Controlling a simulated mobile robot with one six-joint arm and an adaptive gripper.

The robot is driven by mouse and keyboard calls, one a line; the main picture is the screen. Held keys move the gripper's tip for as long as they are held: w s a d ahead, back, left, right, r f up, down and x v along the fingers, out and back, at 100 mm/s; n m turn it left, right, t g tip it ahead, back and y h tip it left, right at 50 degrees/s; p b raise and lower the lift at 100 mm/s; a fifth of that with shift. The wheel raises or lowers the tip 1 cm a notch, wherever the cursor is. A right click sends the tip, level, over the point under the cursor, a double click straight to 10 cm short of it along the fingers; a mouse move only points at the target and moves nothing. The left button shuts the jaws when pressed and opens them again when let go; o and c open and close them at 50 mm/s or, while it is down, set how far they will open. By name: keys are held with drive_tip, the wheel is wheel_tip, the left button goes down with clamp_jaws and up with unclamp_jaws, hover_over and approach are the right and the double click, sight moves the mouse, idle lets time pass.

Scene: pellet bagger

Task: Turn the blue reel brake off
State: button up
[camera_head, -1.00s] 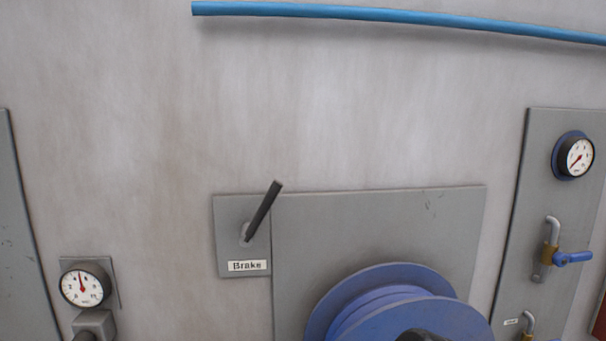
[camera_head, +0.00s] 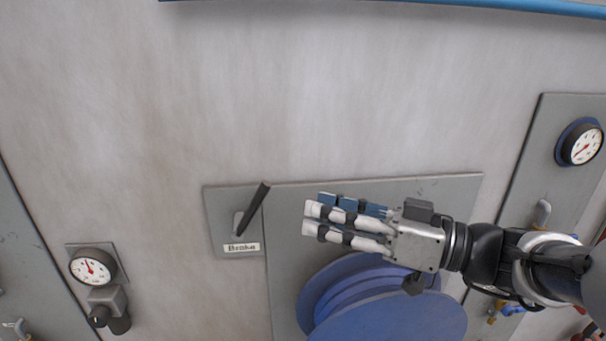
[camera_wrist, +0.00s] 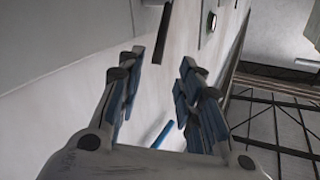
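The brake handle (camera_head: 253,210) is a dark straight lever on a grey plate, tilted up and to the right, above a white "Brake" label (camera_head: 241,247). The blue reel (camera_head: 390,312) sits to its lower right, partly hidden by my arm. My gripper (camera_head: 312,217) is in front of the reel's backing plate, right of the lever and apart from it in the picture, fingers pointing left. In the wrist view my gripper (camera_wrist: 160,75) has its fingers spread with nothing between them. A dark bar (camera_wrist: 163,35) beyond the fingertips looks like the lever.
A gauge (camera_head: 93,267) with a fitting below is at lower left. Another gauge (camera_head: 580,144) is on the right panel, above a pipe and a blue valve handle, partly covered by my arm. A blue pipe (camera_head: 400,5) runs along the top. The wall above the lever is clear.

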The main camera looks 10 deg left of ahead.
sight(258, 197)
drive_tip(key=p+x, duration=0.2)
drive_tip(key=x, duration=1)
clamp_jaws()
idle(0.4)
